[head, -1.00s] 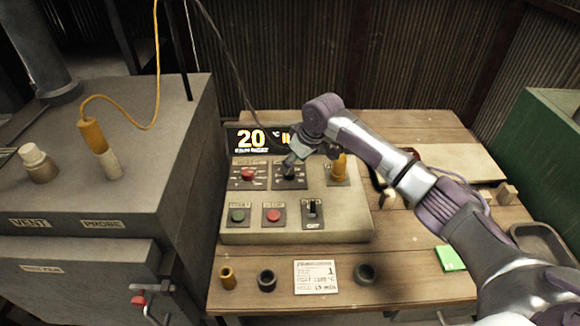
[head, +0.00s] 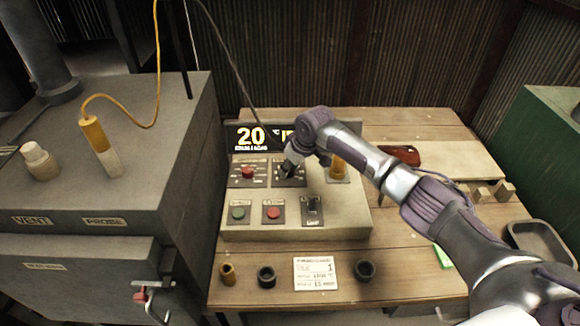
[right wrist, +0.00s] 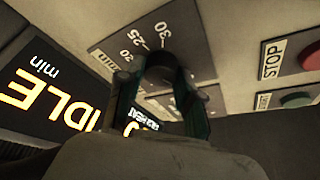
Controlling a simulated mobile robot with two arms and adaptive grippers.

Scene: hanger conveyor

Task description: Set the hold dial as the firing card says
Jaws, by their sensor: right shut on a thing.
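The control box (head: 340,222) stands on the bench, with a row of dials on its sloped panel. The hold dial is the middle one, mostly covered by my right gripper (head: 287,170) in the head view. In the right wrist view its black knob (right wrist: 163,66) sits between the two fingers of my right gripper (right wrist: 160,84), which is shut on it. Marks 20, 25 and 30 and "min" show around it; the pointer's setting is unclear. The white firing card (head: 317,273) lies in front of the box; its bottom line seems to read 15. My left gripper is out of view.
Green (head: 238,213) and red (head: 273,213) buttons and a switch (head: 312,210) sit below. The display (head: 252,137) reads 20 °C; the wrist view shows IDLE.

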